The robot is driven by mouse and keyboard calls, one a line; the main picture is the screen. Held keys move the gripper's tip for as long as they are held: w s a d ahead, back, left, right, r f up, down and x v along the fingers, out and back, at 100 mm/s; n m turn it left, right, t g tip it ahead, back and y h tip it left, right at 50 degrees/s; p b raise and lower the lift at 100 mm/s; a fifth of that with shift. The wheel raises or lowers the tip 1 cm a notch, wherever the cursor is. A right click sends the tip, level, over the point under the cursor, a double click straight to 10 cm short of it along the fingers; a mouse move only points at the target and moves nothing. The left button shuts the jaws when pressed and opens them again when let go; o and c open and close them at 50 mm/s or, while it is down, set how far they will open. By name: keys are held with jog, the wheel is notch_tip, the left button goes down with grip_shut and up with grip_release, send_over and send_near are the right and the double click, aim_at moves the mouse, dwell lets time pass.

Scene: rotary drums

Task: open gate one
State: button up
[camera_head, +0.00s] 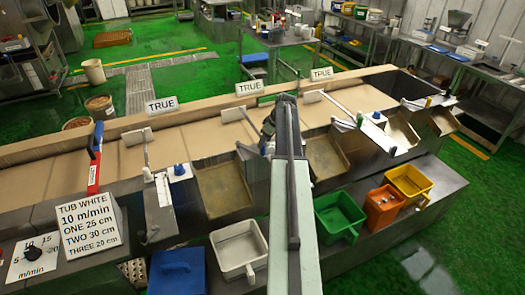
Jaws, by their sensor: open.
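Three gates with white plates cross the tan conveyor belt (205,140): a left gate (138,136), a middle gate (233,113) and a right gate (314,96). No number shows on them, so I cannot tell which is gate one. A blue knob (179,170) stands on the near edge by the left gate. My arm reaches up the middle of the view over the belt's near edge. My gripper (272,118) is dark and open, near the middle gate's right side. Its fingertips are mostly hidden by the arm, and no held object shows.
A sign (85,225) reads "TUB WHITE, 10 m/min, ONE 25 cm, TWO 30 cm, THREE 20 cm". A dial (32,252) and a red-blue lever (95,158) are at left. White (239,247), green (339,214), orange (382,206) and yellow (409,184) tubs stand in front.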

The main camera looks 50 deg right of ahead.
jog(key=b+x, duration=0.2)
jog(key=x, duration=0.2)
jog(key=shift+f, duration=0.1)
grip_shut()
jog(key=shift+s, duration=0.1)
dwell(1.2)
